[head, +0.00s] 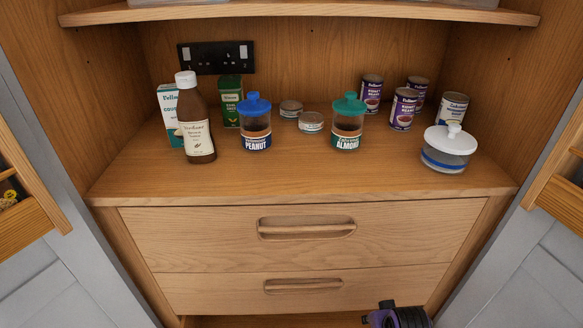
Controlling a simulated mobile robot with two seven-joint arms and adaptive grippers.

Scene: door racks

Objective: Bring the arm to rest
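A black and purple part (408,317) shows at the bottom edge, right of the middle, in front of the lower drawer. Nothing is seen held.
An open wooden cupboard has a counter (300,180) with a brown bottle (195,125), a blue-lidded jar (255,125), a green-lidded jar (347,125), several cans (404,108) and a white-lidded jar (447,150). Two drawers (305,228) below are shut. Racked doors (25,200) stand open either side.

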